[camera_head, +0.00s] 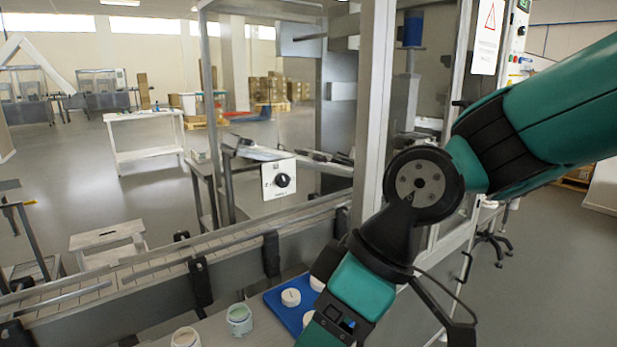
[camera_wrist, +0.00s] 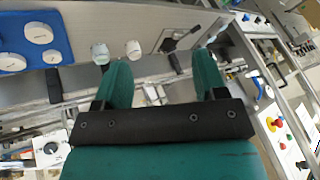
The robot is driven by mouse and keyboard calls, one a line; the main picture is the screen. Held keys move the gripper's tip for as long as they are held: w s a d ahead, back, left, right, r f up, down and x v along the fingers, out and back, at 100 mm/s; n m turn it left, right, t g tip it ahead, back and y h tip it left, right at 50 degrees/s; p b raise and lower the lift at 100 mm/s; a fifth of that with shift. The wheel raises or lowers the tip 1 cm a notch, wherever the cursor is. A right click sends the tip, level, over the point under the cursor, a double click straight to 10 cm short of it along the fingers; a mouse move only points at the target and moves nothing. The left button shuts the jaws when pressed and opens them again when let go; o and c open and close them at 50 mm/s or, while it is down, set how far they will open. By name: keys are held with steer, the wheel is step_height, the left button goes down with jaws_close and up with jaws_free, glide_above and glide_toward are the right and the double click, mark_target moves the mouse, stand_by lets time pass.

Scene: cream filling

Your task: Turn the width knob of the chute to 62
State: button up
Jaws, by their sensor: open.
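The width knob (camera_head: 282,180) is a round black dial on a white square plate (camera_head: 268,190) beyond the conveyor, in the middle of the head view. Its scale is too small to read. In the wrist view a similar dark knob (camera_wrist: 50,148) on a white plate shows at the lower left. My gripper (camera_wrist: 162,62) is open, with two green fingers apart and nothing between them. It points away from the knob, which lies off to its left side. In the head view my wrist is at the bottom right, and the fingertips are not seen.
A conveyor with a metal rail (camera_head: 230,236) runs between my arm and the knob. A metal frame post (camera_head: 374,110) stands right of the knob. A blue tray (camera_head: 272,297) with white lids and open jars (camera_head: 239,318) sit in front. A control panel with coloured buttons (camera_wrist: 279,123) is at right.

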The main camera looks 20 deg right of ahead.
steer(key=w+a+n+t+y, duration=0.3)
steer(key=w+y, duration=0.1)
steer(key=w, duration=0.6)
steer(key=m+t+h+p, duration=0.1)
steer(key=t+h+p, duration=0.3)
steer(key=t, duration=0.9)
glide_toward(284, 181)
steer(key=shift+h, duration=0.3)
steer(key=p+x, duration=0.8)
steer(key=p, duration=0.4)
steer(key=shift+w+a+r, duration=0.15)
steer(key=shift+w+a, duration=0.05)
steer(key=shift+a, duration=0.05)
steer(key=shift+w+a, duration=0.1)
steer(key=shift+w, duration=0.45)
steer(key=c, duration=0.9)
